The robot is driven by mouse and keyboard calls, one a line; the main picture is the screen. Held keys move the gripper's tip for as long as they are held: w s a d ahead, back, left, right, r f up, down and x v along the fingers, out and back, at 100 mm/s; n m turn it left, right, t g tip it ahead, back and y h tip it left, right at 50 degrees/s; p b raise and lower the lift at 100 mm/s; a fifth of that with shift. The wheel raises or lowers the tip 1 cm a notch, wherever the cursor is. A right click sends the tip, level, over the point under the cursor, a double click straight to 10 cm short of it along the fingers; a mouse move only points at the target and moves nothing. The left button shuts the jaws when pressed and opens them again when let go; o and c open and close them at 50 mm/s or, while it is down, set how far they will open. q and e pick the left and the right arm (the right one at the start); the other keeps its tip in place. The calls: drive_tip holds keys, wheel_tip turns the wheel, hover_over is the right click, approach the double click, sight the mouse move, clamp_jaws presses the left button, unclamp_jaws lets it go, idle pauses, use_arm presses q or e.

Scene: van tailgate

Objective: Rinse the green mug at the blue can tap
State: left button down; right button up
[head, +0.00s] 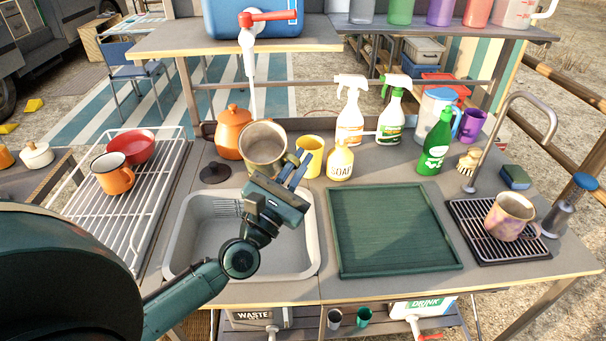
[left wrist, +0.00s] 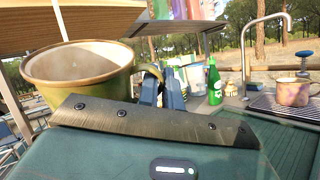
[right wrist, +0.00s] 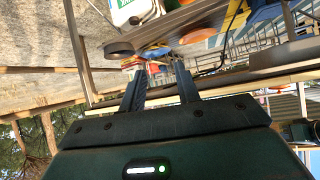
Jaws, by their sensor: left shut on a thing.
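The green mug (head: 262,147), olive outside with a tan inside, is held above the back of the sink (head: 172,262). Its mouth faces up. My left gripper (head: 297,166) is shut on its right side; the grip itself is mostly hidden. The mug also fills the left of the left wrist view (left wrist: 85,85). The blue can (head: 222,20) stands on the shelf above, with a red-handled tap (head: 268,16). A thin pale stream (head: 251,90) runs from the spout down to the mug's back rim. My right gripper (right wrist: 160,88) is open and empty in the right wrist view.
An orange pot (head: 233,133) and yellow mug (head: 311,157) stand close to the held mug. A green tray (head: 390,230) lies right of the sink, a dish rack (head: 150,205) left. A patterned mug (head: 508,217) sits on a drip grid.

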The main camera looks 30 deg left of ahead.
use_arm(q)
drive_tip(key=shift+w+a+f+b, duration=0.2)
drive_tip(key=shift+w+a+b, duration=0.4)
drive_tip(key=shift+w+a, duration=0.2)
drive_tip(key=shift+w+a+f+b, duration=0.2)
drive_tip(key=shift+w+a+b, duration=0.35)
drive_tip(key=shift+w+a, duration=0.25)
use_arm(e)
drive_tip(key=shift+w+a+f+y, duration=0.2)
drive_tip(key=shift+a+y, duration=0.1)
drive_tip(key=shift+a, duration=0.1)
drive_tip(key=shift+s, duration=0.1)
use_arm(q)
drive_tip(key=shift+w+d, duration=0.1)
drive_tip(key=shift+w, duration=0.05)
use_arm(e)
drive_tip(key=shift+r, duration=0.1)
use_arm(q)
drive_tip(key=shift+w+d, duration=0.3)
drive_tip(key=shift+s+d, duration=0.1)
use_arm(e)
drive_tip(key=shift+r, duration=0.1)
use_arm(q)
drive_tip(key=s+d+p, duration=0.1)
drive_tip(key=s+d, duration=0.4)
drive_tip(key=shift+s+d+p, duration=0.25)
drive_tip(key=shift+p, duration=0.15)
use_arm(e)
drive_tip(key=shift+r, duration=0.75)
drive_tip(key=shift+a, duration=0.1)
